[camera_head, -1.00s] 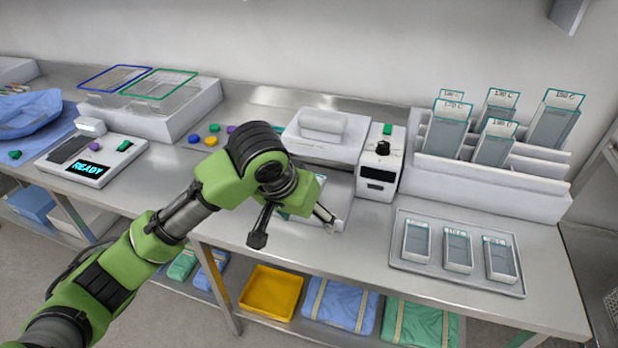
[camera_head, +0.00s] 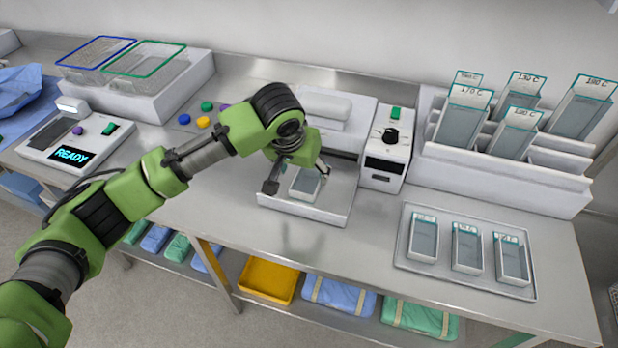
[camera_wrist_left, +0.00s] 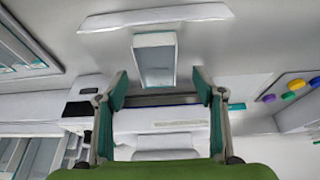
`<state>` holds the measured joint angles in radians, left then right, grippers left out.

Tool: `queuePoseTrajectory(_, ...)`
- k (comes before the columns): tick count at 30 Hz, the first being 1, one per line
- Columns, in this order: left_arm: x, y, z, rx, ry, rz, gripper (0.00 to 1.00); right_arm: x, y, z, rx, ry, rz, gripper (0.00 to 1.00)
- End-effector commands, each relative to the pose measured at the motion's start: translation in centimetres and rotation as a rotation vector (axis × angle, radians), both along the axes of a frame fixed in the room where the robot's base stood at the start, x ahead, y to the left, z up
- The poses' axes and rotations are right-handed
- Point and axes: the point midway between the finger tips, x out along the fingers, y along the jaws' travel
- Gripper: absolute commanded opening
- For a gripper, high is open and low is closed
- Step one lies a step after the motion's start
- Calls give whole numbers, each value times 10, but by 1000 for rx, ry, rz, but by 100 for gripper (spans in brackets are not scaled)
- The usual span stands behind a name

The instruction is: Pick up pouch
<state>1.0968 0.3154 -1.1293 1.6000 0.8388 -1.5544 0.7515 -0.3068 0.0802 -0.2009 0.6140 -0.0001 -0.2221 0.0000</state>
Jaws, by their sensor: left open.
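A clear-and-grey pouch (camera_head: 306,184) with a teal edge lies on the white front plate (camera_head: 310,208) of the sealer. My left gripper (camera_head: 298,179) is over this plate, fingers apart on either side of the pouch in the head view, and partly hides it. In the left wrist view the pouch (camera_wrist_left: 154,62) lies just beyond the open fingers (camera_wrist_left: 160,84), with nothing between the pads. I cannot tell the height gap. Three similar pouches lie on a metal tray (camera_head: 405,259), and several labelled ones stand in a white rack (camera_head: 510,180). My right gripper does not show.
The sealer's white body (camera_head: 325,118) stands behind the plate, with a control box (camera_head: 387,150) to its right. Bare bench lies between plate and tray.

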Motion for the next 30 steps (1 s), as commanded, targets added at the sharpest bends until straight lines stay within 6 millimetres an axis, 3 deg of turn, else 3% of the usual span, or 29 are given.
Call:
queuePoseTrajectory(1,2,-2,-2,1,2,0,62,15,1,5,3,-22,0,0)
queuePoseTrajectory(5,11,-8,-15,2,3,0,62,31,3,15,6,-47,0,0)
queuePoseTrajectory(12,22,-13,-41,2,1,-1,62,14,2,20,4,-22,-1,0)
queuePoseTrajectory(19,23,-13,-44,0,-1,-2,62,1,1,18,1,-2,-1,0)
queuePoseTrajectory(20,23,-13,-44,0,-1,-2,60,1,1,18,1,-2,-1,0)
queuePoseTrajectory(23,23,-13,-44,0,0,-1,35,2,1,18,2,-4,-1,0)
queuePoseTrajectory(30,23,-13,-43,0,0,-1,33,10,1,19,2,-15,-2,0)
